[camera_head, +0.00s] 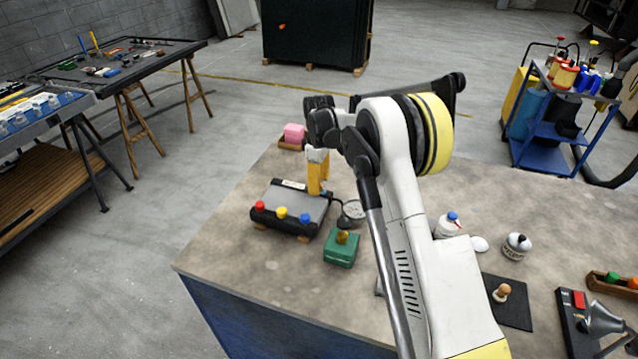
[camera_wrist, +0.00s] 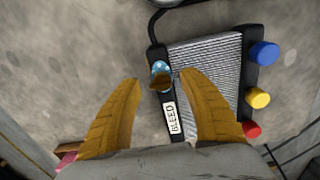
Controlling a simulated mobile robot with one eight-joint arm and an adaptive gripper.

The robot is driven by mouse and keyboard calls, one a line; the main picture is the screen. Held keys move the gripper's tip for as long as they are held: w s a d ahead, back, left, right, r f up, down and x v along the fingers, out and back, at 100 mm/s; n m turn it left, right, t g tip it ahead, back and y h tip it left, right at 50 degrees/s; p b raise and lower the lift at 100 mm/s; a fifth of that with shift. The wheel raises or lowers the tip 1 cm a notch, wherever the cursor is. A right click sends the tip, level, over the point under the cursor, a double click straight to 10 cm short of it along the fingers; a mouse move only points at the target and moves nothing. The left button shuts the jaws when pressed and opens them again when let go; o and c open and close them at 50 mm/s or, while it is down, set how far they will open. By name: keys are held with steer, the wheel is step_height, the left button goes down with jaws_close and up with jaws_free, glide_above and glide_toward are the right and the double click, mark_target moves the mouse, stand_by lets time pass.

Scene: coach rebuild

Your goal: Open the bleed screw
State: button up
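The bleed screw (camera_wrist: 160,72) is a small blue-rimmed round part with a brown top, at the corner of a black-framed radiator (camera_wrist: 205,75). A white "BLEED" label (camera_wrist: 172,119) lies beside it. In the wrist view my gripper (camera_wrist: 160,77) is open, with its two yellow fingertips apart on either side of the screw. I cannot tell whether a finger touches it. In the head view my gripper (camera_head: 317,186) points down at the far right edge of the radiator (camera_head: 298,203), and the screw is hidden there.
Red (camera_head: 260,206), yellow (camera_head: 282,213) and blue (camera_head: 305,218) caps line the radiator's near side. A round gauge (camera_head: 353,209) and a green box (camera_head: 341,249) stand to its right. The table's front left is clear.

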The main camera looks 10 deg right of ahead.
step_height(320, 180, up, 12)
stand_by(0.6)
